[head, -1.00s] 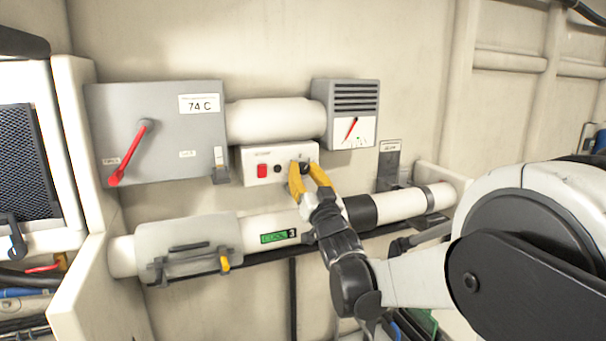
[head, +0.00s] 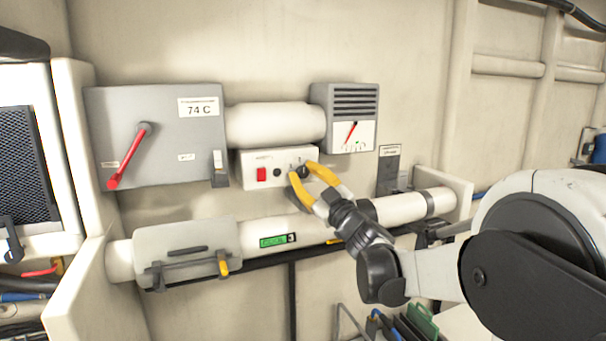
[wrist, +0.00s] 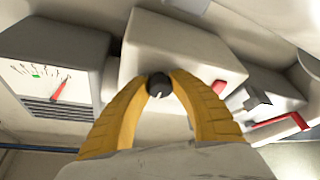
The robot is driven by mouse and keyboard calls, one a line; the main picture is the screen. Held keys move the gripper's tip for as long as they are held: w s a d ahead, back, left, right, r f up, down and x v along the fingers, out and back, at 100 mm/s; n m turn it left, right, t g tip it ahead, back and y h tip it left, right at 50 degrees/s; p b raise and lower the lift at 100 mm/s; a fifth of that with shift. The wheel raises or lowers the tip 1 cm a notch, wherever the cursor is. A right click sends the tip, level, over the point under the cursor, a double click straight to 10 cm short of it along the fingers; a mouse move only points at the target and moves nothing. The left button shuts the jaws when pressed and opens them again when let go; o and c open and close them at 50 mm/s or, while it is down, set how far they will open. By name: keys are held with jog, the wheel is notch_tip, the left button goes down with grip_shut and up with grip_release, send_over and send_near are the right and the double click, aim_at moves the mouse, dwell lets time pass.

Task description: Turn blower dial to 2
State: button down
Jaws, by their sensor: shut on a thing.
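The blower dial (head: 303,171) is a small black knob at the right end of a white control box (head: 250,157). My gripper (head: 300,170) has yellow fingers and comes to it from the lower right. In the wrist view the fingertips (wrist: 159,82) are shut on the dial (wrist: 159,88), one on each side. A pale pointer mark shows on the dial's face there. The numbers around the dial are too small to read.
A red rocker switch (head: 262,174) sits left on the box. A gauge with a red needle (head: 351,132) is at upper right. A grey box with a red lever (head: 128,157) is at left. A white pipe with a green display (head: 272,241) runs below.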

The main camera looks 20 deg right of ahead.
dwell(0.4)
jog(key=c, duration=1.1)
grip_release()
jog(key=shift+c, duration=0.2)
jog(key=shift+s, duration=0.1)
jog(key=v, duration=1.2)
jog(key=shift+r, duration=0.15)
